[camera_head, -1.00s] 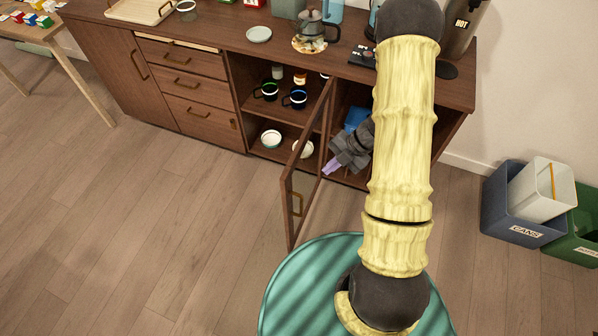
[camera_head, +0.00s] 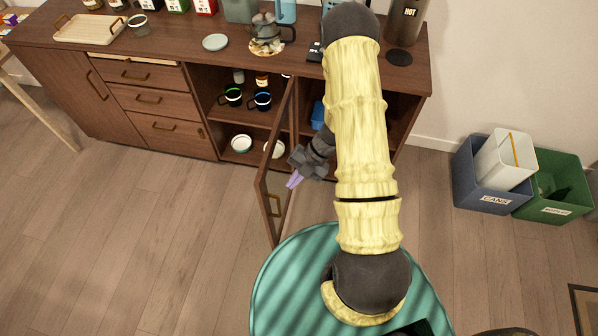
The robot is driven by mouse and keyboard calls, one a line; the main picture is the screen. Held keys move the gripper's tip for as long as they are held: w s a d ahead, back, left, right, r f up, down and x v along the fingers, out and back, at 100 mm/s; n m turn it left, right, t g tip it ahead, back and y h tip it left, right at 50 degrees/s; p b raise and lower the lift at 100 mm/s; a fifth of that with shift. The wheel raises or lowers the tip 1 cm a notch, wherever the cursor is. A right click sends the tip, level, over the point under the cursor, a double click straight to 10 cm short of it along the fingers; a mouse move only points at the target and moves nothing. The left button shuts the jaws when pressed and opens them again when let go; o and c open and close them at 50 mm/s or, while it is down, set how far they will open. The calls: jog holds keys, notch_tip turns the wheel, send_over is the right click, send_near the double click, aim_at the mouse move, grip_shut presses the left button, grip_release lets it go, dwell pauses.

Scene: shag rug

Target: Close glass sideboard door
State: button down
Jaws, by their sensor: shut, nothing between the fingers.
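The glass sideboard door (camera_head: 265,193) stands open, swung out toward me from the sideboard (camera_head: 190,147), with a brass-coloured handle on its outer part. My gripper (camera_head: 294,180) is shut and empty, its purple fingertips at the right side of the door, close to the glass. I cannot tell whether the fingertips touch the door. My yellow arm covers part of the right compartment.
Mugs (camera_head: 262,100) and bowls (camera_head: 241,143) stand on the open shelves. A kettle (camera_head: 264,30), a tray (camera_head: 88,30) and a plate (camera_head: 215,42) are on top. Blue (camera_head: 480,185) and green (camera_head: 560,190) bins stand at right. Floor at left is clear.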

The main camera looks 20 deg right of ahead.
aim_at(267, 194)
jog(key=a+f, duration=0.2)
jog(key=a, duration=0.1)
jog(key=w+a+f+p, duration=0.1)
jog(key=a, duration=0.1)
jog(key=shift+f, duration=0.15)
jog(key=shift+w+a+f, duration=0.1)
jog(key=shift+w+a, duration=0.15)
jog(key=shift+a, duration=0.25)
jog(key=shift+w+a, duration=0.1)
